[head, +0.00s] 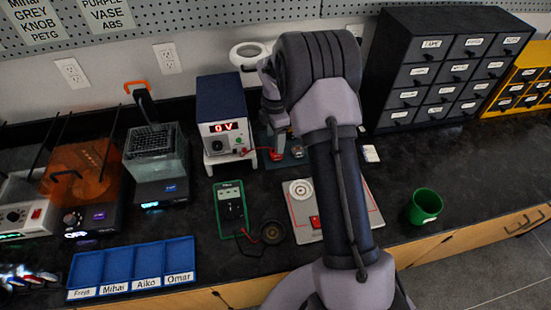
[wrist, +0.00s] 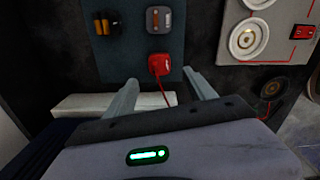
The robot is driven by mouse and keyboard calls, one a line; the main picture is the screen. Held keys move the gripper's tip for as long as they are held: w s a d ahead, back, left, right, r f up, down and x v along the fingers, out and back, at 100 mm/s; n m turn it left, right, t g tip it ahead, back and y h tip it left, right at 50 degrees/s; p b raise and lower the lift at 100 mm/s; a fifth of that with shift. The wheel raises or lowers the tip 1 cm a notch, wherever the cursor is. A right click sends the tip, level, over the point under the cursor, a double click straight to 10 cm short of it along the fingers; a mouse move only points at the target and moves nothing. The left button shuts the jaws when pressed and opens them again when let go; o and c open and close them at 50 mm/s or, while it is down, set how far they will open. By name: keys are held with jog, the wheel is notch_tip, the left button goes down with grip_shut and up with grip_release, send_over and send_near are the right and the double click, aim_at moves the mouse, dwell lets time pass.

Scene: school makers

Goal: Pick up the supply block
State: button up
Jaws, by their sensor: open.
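A small red block (wrist: 159,65) with a red lead sits on a dark teal mat (wrist: 120,65) in the wrist view; I take it to be the supply block. In the head view the red block (head: 277,154) is partly hidden by my arm, and its lead runs to the blue power supply (head: 222,110) reading 0 V. My gripper (wrist: 160,77) is open and empty, its fingertips apart on the left and right of the red block. Whether they are level with it or above it I cannot tell.
A grey block (wrist: 158,20) and an orange-and-black block (wrist: 104,23) are on the mat beyond the red one. A white panel (wrist: 268,30) with a dial and red switch is to the right. A green multimeter (head: 231,208) and green cup (head: 425,206) stand on the bench.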

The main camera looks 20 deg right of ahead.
aim_at(274, 153)
notch_tip(274, 153, down, 6)
jog(key=b, duration=0.3)
jog(key=shift+a, duration=0.15)
jog(key=shift+r, duration=0.25)
jog(key=shift+c, duration=0.4)
grip_shut()
jog(key=shift+r, duration=0.1)
